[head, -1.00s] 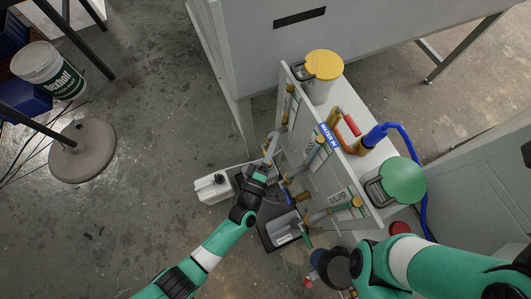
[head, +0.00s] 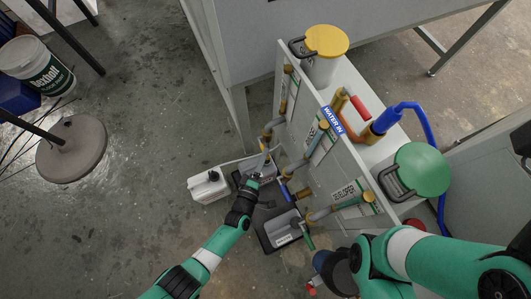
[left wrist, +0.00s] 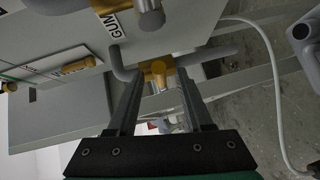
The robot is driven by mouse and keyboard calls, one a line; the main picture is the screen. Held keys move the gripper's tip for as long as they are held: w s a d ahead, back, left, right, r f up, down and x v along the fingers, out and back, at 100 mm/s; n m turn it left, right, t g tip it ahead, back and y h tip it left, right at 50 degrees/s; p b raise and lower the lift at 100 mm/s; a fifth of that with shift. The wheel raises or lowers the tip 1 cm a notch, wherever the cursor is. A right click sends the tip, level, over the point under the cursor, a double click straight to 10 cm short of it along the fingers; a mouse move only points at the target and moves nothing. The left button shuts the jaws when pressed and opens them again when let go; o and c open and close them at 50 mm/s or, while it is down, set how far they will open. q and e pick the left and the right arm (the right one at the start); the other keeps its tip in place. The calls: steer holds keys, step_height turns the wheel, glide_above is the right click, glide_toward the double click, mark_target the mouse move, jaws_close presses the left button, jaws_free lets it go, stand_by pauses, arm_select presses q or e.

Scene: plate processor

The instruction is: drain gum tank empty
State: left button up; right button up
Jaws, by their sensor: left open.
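The gum tank's panel bears a GUM label (left wrist: 112,20) in the left wrist view. Below it a grey drain pipe (left wrist: 122,70) meets a valve with a yellow handle (left wrist: 158,73). My left gripper (left wrist: 160,88) is open, its two fingers either side of the handle's line, with no visible grip on it. In the head view my left gripper (head: 257,168) is low beside the panel, over the tray area. The yellow-lidded tank (head: 326,42) stands on the shelf above. My right arm shows at lower right, but its fingertips are hidden.
A white jug (head: 208,186) stands on the floor left of my left gripper. A black tray (head: 263,240) holds a grey container (head: 283,230). A green-lidded tank (head: 423,169) and a blue hose (head: 425,118) are on the shelf.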

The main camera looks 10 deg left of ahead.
arm_select(q)
steer(key=shift+w+d+f+b, duration=0.1)
steer(key=shift+w+b, duration=0.1)
steer(key=shift+w, duration=0.4)
steer(key=shift+w+f+b, duration=0.1)
steer(key=shift+w+b, duration=0.05)
steer(key=shift+w, duration=0.45)
jaws_close()
stand_by(0.5)
